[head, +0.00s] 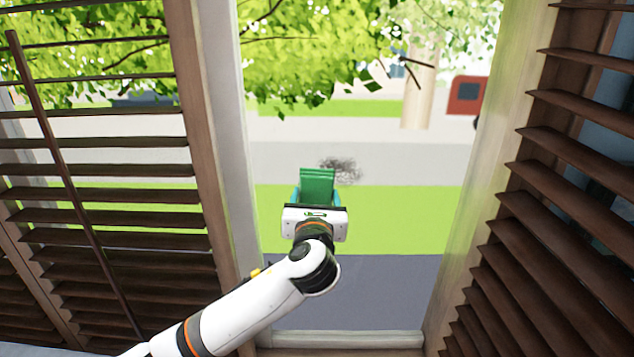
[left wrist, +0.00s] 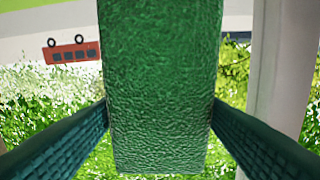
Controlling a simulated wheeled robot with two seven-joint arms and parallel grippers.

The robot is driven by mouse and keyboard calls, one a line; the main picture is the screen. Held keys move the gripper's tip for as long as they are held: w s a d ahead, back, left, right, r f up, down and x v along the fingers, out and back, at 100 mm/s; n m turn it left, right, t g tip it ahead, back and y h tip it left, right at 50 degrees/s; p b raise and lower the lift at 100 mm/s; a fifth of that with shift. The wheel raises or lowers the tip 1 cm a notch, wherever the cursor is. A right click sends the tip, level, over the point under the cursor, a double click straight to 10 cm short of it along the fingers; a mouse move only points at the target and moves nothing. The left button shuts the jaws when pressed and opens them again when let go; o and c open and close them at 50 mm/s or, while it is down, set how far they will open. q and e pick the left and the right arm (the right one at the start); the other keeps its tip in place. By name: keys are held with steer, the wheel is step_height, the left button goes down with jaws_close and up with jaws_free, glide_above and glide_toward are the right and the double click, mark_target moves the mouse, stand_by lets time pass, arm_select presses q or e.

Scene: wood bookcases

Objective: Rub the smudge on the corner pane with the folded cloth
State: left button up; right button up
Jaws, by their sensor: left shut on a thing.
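The folded cloth (head: 317,183) is a green block standing up from my left gripper (head: 318,197). The gripper's teal fingers are shut on it from both sides. In the left wrist view the cloth (left wrist: 160,85) fills the middle between the two fingers. The smudge (head: 342,168) is a dark grey scribble on the corner pane (head: 390,225), just above and to the right of the cloth's top edge. The cloth may hide its lower left part. I cannot tell whether the cloth touches the glass. My right gripper is in neither view.
Brown slatted shutters stand left (head: 110,205) and right (head: 545,210) of the pane. A pale post (head: 222,120) edges it at left, a pale frame (head: 485,150) at right, and a sill (head: 350,340) below. Trees, lawn and a red vehicle (head: 467,95) show through the glass.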

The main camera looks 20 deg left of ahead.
arm_select(q)
steer(key=shift+w, duration=0.3)
steer(key=shift+w+r, duration=0.1)
steer(key=shift+w+a+r+b, duration=0.15)
steer(key=shift+w+b, duration=0.5)
steer(key=shift+b, duration=0.6)
steer(key=b+x, duration=0.1)
steer(key=x, duration=0.2)
steer(key=shift+w+b, duration=0.1)
steer(key=shift+b, duration=0.3)
steer(key=shift+w+a, duration=0.1)
steer(key=shift+r, duration=0.1)
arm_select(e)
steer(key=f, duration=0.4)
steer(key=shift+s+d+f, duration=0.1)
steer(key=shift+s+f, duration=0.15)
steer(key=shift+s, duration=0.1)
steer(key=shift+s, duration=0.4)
arm_select(q)
steer(key=shift+x, duration=0.95)
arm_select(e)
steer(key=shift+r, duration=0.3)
arm_select(q)
steer(key=shift+p, duration=0.3)
